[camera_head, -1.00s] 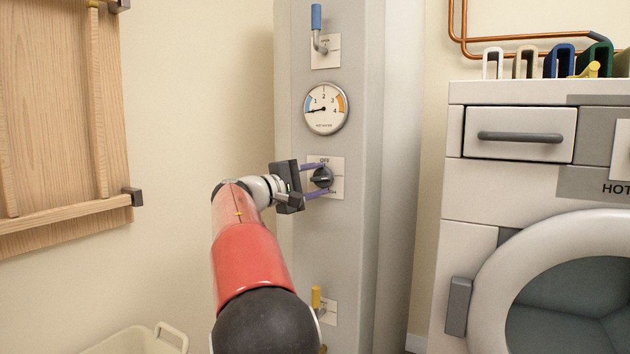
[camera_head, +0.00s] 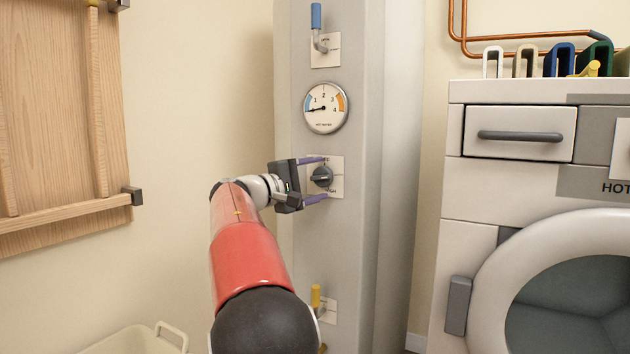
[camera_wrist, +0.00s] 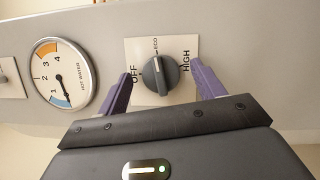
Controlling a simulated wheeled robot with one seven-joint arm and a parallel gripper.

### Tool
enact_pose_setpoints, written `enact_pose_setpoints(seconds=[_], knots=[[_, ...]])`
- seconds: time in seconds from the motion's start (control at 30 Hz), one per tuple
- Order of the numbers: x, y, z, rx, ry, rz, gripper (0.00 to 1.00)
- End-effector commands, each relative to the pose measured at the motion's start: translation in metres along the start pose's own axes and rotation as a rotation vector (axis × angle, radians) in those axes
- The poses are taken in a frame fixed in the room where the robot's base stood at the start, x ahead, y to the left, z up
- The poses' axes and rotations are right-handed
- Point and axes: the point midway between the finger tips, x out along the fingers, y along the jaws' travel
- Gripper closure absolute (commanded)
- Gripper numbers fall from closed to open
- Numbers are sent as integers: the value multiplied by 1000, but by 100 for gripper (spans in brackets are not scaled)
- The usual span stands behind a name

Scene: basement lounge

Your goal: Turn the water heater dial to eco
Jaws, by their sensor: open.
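The water heater dial (camera_head: 321,177) is a dark grey knob on a white plate (camera_head: 338,163) on the grey heater column. In the wrist view the dial (camera_wrist: 160,76) has OFF at left, ECO at top and HIGH at right. Its white mark points up toward ECO, tilted very slightly left. My gripper (camera_head: 324,179) is open at the plate, with its two purple fingers on opposite sides of the dial. In the wrist view, gaps show between both fingers and the dial, so my gripper (camera_wrist: 161,71) holds nothing.
A hot water gauge (camera_head: 326,108) and a blue-handled valve (camera_head: 316,18) sit above the dial. A yellow-handled valve (camera_head: 316,297) is below. A wooden rack (camera_head: 60,110) hangs at left. A white machine (camera_head: 500,190) with a round door stands at right.

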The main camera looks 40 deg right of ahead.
Motion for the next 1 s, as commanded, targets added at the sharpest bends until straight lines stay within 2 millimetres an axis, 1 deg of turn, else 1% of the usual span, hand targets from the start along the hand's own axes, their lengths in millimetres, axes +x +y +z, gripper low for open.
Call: enact_pose_setpoints(seconds=[0.3, 0.4, 0.5, 0.63, 1.0], knots=[[-51, 0, -1, 0, 5, 0, 32], [-64, 0, -1, -1, 4, 0, 32], [-72, 0, 0, 0, 2, 0, 32], [-76, 0, 0, 0, 1, 0, 32], [-75, 0, 0, 0, 1, 0, 32]])
